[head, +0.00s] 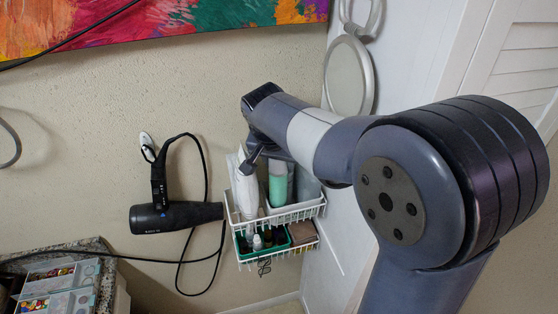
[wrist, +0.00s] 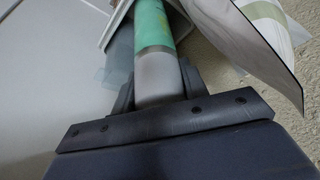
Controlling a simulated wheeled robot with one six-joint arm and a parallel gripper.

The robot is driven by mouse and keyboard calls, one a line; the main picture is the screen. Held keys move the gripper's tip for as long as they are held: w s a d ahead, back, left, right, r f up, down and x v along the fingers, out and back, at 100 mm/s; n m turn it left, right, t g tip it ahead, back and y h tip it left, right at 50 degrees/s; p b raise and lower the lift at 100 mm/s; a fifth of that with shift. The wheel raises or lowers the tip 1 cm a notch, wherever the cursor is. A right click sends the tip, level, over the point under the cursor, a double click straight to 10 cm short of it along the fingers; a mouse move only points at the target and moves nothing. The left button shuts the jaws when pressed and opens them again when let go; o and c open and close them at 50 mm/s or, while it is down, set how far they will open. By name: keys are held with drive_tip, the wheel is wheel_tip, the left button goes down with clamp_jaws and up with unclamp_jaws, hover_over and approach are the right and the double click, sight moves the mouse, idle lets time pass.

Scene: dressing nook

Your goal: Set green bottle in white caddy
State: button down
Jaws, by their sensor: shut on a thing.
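The green bottle (head: 278,188) stands about upright in the upper tier of the wall rack, in or just over the white caddy (head: 292,208). Its lower part is green and its upper part is pale grey. In the wrist view the bottle (wrist: 153,28) runs from between my jaws towards a white-edged container at the top. My gripper (wrist: 158,92) is shut on the bottle's pale upper end. In the head view my wrist partly covers the bottle's top. The bottle's base is hidden, so I cannot tell whether it touches the caddy floor.
A white wire rack (head: 233,216) hangs on the wall. A white tube or packet (head: 245,188) stands left of the bottle. The lower tier holds a green bin (head: 243,246) with small bottles. A black hair dryer (head: 175,216) and its cord hang to the left. A door is close on the right.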

drive_tip(key=shift+f, duration=0.4)
drive_tip(key=c, duration=0.8)
unclamp_jaws()
drive_tip(key=v, duration=1.3)
drive_tip(key=shift+w+d+r, duration=0.1)
drive_tip(key=shift+w+r, duration=0.05)
drive_tip(key=shift+r, duration=0.05)
